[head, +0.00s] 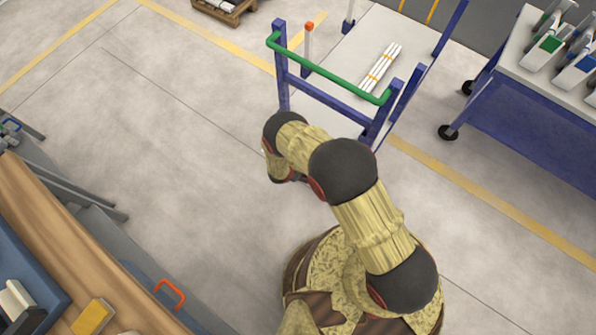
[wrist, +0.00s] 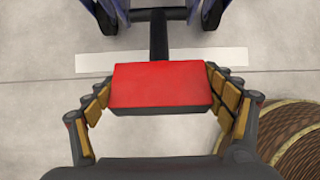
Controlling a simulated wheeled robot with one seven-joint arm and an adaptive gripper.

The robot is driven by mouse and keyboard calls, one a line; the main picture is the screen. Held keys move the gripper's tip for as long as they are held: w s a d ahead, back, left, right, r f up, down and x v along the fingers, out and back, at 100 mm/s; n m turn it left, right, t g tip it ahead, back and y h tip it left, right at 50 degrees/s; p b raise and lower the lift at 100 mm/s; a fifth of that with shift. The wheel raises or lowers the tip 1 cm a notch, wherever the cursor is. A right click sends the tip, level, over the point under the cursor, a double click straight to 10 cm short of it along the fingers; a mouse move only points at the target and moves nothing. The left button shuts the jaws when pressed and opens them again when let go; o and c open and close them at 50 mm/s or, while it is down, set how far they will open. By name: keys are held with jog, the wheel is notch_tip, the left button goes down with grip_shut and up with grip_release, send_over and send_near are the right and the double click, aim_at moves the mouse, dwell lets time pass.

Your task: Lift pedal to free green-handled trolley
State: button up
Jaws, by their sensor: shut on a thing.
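The trolley (head: 283,75) has blue posts, a grey deck and a green handle (head: 325,70) facing my side in the head view. In the wrist view, its blue underside parts (wrist: 230,12) show at the top edge. A red pedal (wrist: 160,84) on a black lever (wrist: 158,35) sticks out from the trolley. My gripper (wrist: 162,86) has its fingers on the left and right sides of the pedal and is shut on it. In the head view my arm hides the pedal, and the gripper cannot be made out clearly.
Bundled white pipes (head: 380,68) lie on the trolley deck. A blue-sided table (head: 540,110) on castors stands at the right. A wooden workbench (head: 60,215) is at the lower left. The floor left of the trolley is clear.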

jog(key=shift+w+d+r, duration=0.2)
jog(key=shift+w+r, duration=0.1)
jog(key=shift+r, duration=0.2)
jog(key=shift+w+d+r, duration=0.15)
jog(key=shift+w+r, duration=0.15)
jog(key=shift+r, duration=0.15)
jog(key=o, duration=1.7)
jog(key=shift+c, duration=0.2)
jog(key=shift+s+r, duration=0.1)
jog(key=v, duration=1.1)
jog(key=shift+a+r, duration=0.15)
jog(key=shift+r, duration=0.2)
jog(key=shift+s, duration=0.1)
